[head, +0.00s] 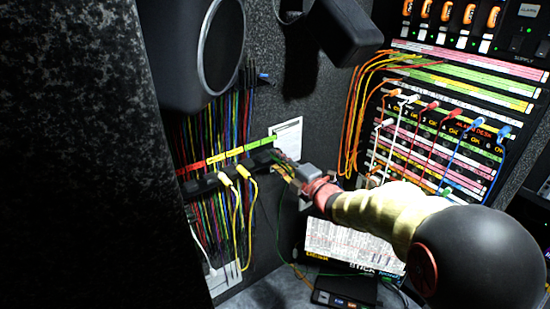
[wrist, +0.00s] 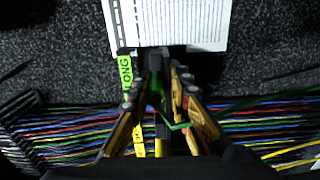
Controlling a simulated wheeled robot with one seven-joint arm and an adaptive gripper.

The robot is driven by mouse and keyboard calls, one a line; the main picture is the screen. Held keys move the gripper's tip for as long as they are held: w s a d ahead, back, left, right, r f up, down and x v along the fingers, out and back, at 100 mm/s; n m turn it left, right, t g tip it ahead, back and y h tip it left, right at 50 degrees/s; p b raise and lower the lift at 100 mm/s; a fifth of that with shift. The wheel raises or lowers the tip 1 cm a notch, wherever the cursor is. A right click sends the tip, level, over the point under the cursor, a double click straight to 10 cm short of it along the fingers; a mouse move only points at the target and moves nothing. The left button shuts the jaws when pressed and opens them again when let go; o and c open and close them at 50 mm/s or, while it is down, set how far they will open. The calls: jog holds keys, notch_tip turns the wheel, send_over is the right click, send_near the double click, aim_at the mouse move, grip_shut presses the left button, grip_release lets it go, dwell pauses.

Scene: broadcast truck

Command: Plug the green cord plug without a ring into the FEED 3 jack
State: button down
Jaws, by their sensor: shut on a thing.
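My gripper (head: 279,166) is at the cord rack on the left wall, at the rack's right end. In the wrist view its fingers (wrist: 160,92) are shut on a dark, slim plug with green showing between them (wrist: 153,104). A thin green cord (wrist: 180,126) loops out by the right finger. The fingers hide most of the plug, so I cannot tell if it has a ring. The jack panel (head: 455,140) is at the right in the head view. I cannot read FEED 3 on any jack.
Yellow plugs (head: 243,172) hang in the rack, left of my gripper. A green-yellow label strip (head: 225,154) runs above them. Bundled wires (wrist: 60,130) cross the wrist view. A white sheet (head: 287,137) is on the wall. White, red and blue cords hang across the jack panel.

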jog(key=shift+r, duration=0.45)
jog(key=c, duration=1.9)
grip_release()
jog(key=o, duration=0.8)
jog(key=shift+f, duration=0.25)
jog(key=shift+o, duration=0.4)
jog(key=shift+d, duration=0.1)
jog(key=v, duration=1.2)
